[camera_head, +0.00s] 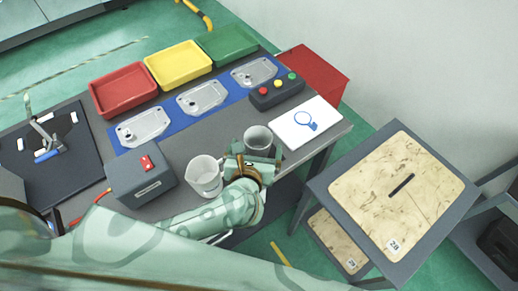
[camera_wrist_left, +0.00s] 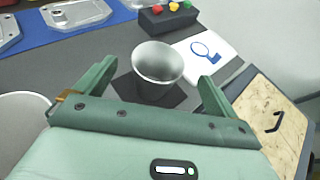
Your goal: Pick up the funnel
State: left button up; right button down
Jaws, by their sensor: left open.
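The grey funnel (camera_head: 258,137) stands wide end up on the dark table, near its front edge. In the left wrist view the funnel (camera_wrist_left: 158,62) is in the upper middle, its rim fully visible and its lower part narrower and darker. My left gripper (camera_head: 252,159) is open just in front of the funnel. In the wrist view the fingers of my left gripper (camera_wrist_left: 158,80) reach to either side of the funnel with gaps visible. My right gripper is not seen.
A white jug (camera_head: 204,176) stands close left of my gripper. A button box (camera_head: 277,91) and white card (camera_head: 306,122) lie beyond and right. Castings lie on a blue mat (camera_head: 175,106), with coloured trays behind. A grey box (camera_head: 141,177) stands left; a wood-topped stand (camera_head: 372,205) right.

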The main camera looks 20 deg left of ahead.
aim_at(260, 132)
pick_arm(q)
jog(key=b+x, duration=0.1)
jog(key=x, duration=0.1)
jog(key=b+x, duration=0.2)
jog(key=x, duration=0.1)
jog(key=shift+w+a+f, duration=0.1)
jog(key=shift+f, duration=0.35)
jog(key=shift+w, duration=0.45)
jog(key=shift+s+r, duration=0.1)
jog(key=shift+c, duration=0.5)
jog(key=c, duration=1)
